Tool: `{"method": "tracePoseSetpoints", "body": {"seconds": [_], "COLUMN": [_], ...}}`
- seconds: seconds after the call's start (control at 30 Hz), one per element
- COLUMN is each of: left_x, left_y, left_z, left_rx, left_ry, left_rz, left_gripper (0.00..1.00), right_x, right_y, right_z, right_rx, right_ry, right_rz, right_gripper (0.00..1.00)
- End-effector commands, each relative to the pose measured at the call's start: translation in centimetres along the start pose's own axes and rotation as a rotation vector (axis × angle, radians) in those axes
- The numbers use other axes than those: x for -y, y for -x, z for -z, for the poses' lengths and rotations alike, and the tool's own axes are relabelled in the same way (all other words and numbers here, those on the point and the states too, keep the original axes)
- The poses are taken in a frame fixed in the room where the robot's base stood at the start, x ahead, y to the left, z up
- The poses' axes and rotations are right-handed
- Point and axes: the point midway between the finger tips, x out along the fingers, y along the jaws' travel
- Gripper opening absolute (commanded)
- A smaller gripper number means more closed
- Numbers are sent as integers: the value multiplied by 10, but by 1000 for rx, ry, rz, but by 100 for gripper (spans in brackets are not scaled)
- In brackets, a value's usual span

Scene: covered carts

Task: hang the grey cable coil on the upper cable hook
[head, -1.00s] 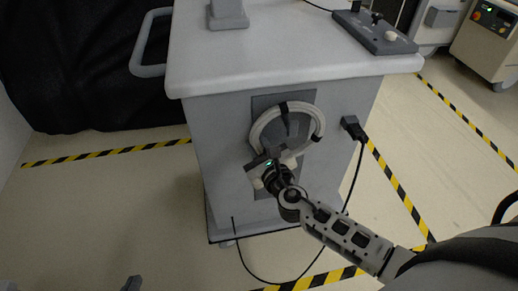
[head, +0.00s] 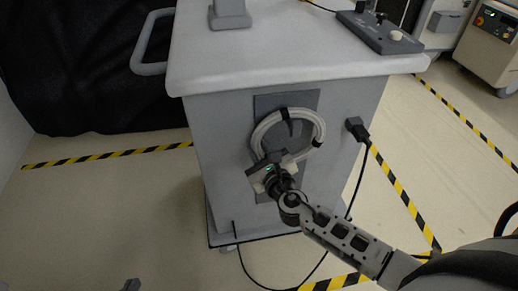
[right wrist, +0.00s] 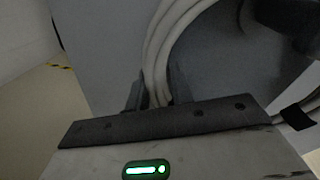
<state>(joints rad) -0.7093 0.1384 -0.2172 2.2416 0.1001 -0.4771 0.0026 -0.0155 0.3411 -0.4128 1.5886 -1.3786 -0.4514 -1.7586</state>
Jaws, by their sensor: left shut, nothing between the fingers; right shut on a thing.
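The grey cable coil (head: 318,120), a pale ring with dark ties, is upright in front of the dark plate (head: 265,103) on the cart's end face. My right gripper (head: 265,158) is shut on the coil's lower left side. In the right wrist view the coil's strands (right wrist: 158,60) run up from between the fingers (right wrist: 155,95). A dark rounded part, perhaps a cable hook (right wrist: 288,15), shows at the top right there. I cannot tell whether the coil rests on the upper hook. My left gripper (head: 132,285) shows only as a small tip at the bottom edge, shut and empty.
The grey cart (head: 225,130) has a side handle (head: 150,68) and a light top. A black plug (head: 357,129) with a hanging cable (head: 352,190) is right of the coil. A control box (head: 380,35) stands on top. Floor at left is clear.

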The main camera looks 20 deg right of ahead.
Motion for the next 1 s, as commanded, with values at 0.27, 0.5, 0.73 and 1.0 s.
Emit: {"method": "tracePoseSetpoints", "body": {"seconds": [0.27, 0.5, 0.73, 1.0], "left_x": [0, 0, 0, 0], "left_y": [0, 0, 1, 1], "left_z": [0, 0, 0, -1], "left_rx": [0, 1, 1, 7], "left_ry": [0, 0, 0, 1], "left_rz": [-1, -1, -1, 0], "left_gripper": [0, 0, 0, 0], "right_x": [1, 3, 2, -1], "right_y": [0, -1, 10, 70], "right_z": [-1, -1, 1, 2], "right_rx": [3, 3, -2, -4], "right_ry": [2, 2, 2, 1], "right_rz": [2, 7, 4, -5], "right_gripper": [42, 48, 48, 48]}}
